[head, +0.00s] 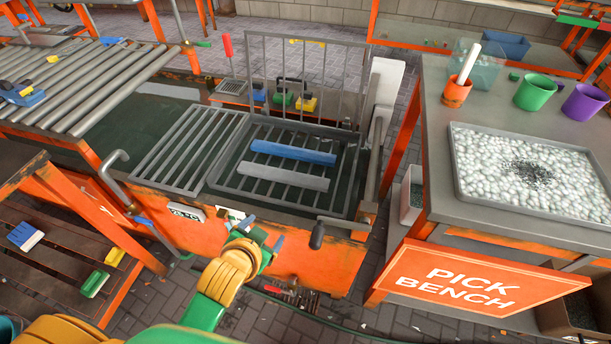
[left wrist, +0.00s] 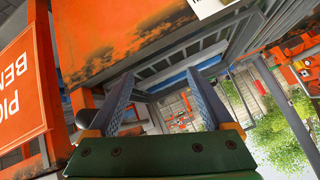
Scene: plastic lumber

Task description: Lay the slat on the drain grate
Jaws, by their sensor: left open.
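A blue slat (head: 293,153) and a light grey slat (head: 283,176) lie side by side, apart, on the bars of a dark wire basket (head: 250,187) in the orange tank. A bare slatted metal grate (head: 187,150), which looks like the drain grate, sits left of the basket. My left gripper (head: 258,233) is in front of the tank's front wall, nearer to me than both slats. In the left wrist view its fingers (left wrist: 161,85) are apart with nothing held between them. My right gripper is not in view.
A wire mesh panel (head: 300,75) stands upright behind the basket. A crank handle (head: 317,236) juts out at the tank's front right. The pick bench (head: 436,205) holds a tray of white pebbles (head: 480,190). A roller conveyor (head: 75,80) is at the left.

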